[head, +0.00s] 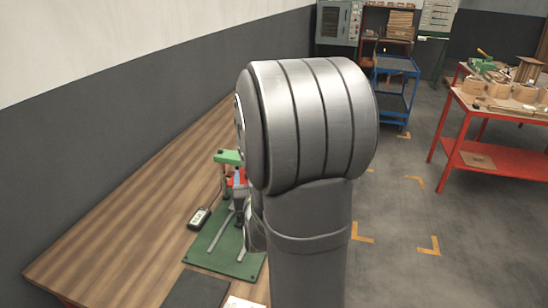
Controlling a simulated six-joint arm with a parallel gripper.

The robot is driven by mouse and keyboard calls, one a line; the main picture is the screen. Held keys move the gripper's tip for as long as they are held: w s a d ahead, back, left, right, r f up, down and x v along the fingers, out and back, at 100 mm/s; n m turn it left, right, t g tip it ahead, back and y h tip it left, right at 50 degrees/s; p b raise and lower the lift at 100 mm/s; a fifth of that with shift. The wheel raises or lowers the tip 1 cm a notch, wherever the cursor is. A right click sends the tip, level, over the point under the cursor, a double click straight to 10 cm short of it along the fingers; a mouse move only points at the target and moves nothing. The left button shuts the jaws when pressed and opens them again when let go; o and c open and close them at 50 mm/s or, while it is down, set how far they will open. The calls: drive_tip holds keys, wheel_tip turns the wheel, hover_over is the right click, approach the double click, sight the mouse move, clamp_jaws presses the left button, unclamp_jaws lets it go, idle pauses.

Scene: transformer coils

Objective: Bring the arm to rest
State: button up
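A large ribbed grey link of my arm (315,120) fills the middle of the view and hides much of the workbench (140,200) behind it. Beside its left edge, grey and dark parts (239,208) show above a green mat (205,252), with two slim grey pieces reaching down over the mat. I cannot tell whether these are my gripper or part of a bench device. My gripper is not clearly made out, nor is anything in it.
A green and red device (228,157) stands on the bench close behind my arm. A small black meter (199,218) and a dark pad (197,290) lie nearby. A red table (490,155) with wooden parts and a blue cart (394,85) stand right. The bench's left part is clear.

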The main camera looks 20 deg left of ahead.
drive_tip(key=x, duration=1.7)
drive_tip(key=shift+w+a+f, duration=0.1)
drive_tip(key=shift+w+a, duration=0.05)
drive_tip(key=shift+w, duration=0.05)
drive_tip(key=shift+w, duration=0.1)
drive_tip(key=shift+n+g+y, duration=0.3)
drive_tip(key=shift+y, duration=0.1)
drive_tip(key=shift+a+n+g+y, duration=0.1)
drive_tip(key=shift+n+g+y, duration=0.35)
drive_tip(key=shift+y, duration=0.25)
idle(1.0)
drive_tip(key=shift+n+y, duration=0.25)
drive_tip(key=shift+y, duration=0.05)
drive_tip(key=v, duration=1.8)
drive_tip(key=shift+m+t+h, duration=0.55)
drive_tip(key=shift+m+h, duration=0.05)
drive_tip(key=shift+h, duration=0.2)
drive_tip(key=shift+w+a+r, duration=0.4)
drive_tip(key=shift+w+a, duration=0.3)
drive_tip(key=shift+a, duration=0.05)
drive_tip(key=shift+w+a+r, duration=0.4)
drive_tip(key=shift+w+a, duration=0.25)
drive_tip(key=shift+a, duration=0.15)
